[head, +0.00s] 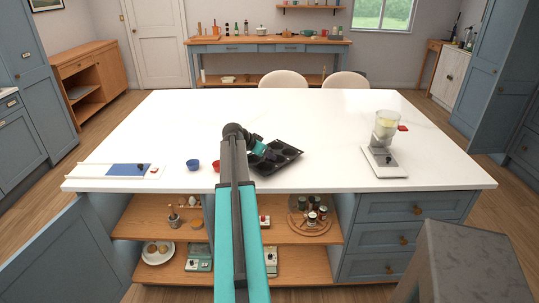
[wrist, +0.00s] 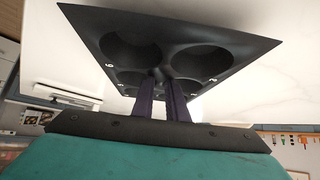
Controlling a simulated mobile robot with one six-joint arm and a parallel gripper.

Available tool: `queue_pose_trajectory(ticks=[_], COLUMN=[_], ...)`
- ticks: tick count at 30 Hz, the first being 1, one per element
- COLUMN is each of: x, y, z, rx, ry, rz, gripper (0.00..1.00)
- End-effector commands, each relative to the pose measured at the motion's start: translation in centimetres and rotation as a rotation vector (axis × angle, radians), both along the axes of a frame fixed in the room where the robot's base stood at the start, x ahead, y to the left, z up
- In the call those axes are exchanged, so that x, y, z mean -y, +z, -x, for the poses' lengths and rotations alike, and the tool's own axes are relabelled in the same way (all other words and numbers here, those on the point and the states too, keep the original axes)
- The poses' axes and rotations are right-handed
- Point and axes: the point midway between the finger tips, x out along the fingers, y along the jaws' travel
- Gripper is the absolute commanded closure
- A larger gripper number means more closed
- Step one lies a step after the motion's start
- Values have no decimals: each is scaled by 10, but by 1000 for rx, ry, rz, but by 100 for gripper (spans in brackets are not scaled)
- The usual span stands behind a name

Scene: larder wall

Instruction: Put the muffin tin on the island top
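The dark muffin tin (head: 281,157) is at the island top (head: 190,125), near its front edge and right of my arm. Its round cups face up in the head view; whether its underside touches the white top is not clear. My gripper (head: 264,150) reaches the tin's left side. In the wrist view the tin (wrist: 165,50) fills the upper middle, and my gripper's two dark fingers (wrist: 167,85) are close together on the narrow web between cups, shut on it. The fingertips are partly hidden against the dark tin.
A blue cup (head: 193,165) and a red cup (head: 216,166) stand left of my arm. A white board with a blue patch (head: 125,170) lies at the left front. The island's middle and back are clear; two chairs (head: 284,79) stand behind.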

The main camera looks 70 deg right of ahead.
Motion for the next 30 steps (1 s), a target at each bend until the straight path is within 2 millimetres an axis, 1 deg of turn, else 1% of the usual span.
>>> queue_pose_trajectory(ticks=[1, 2, 11, 17, 23, 30], x=[0, 0, 0, -1, -14, -36], y=[0, 0, 1, 4, 16, 41], z=[0, 0, 0, 0, -6, -16], rx=[0, 0, 0, 0, 1, 2], ry=[0, 0, 0, 0, 1, 2], rz=[0, 0, 0, 0, 1, 2], gripper=[77, 72, 72, 72, 72, 72])
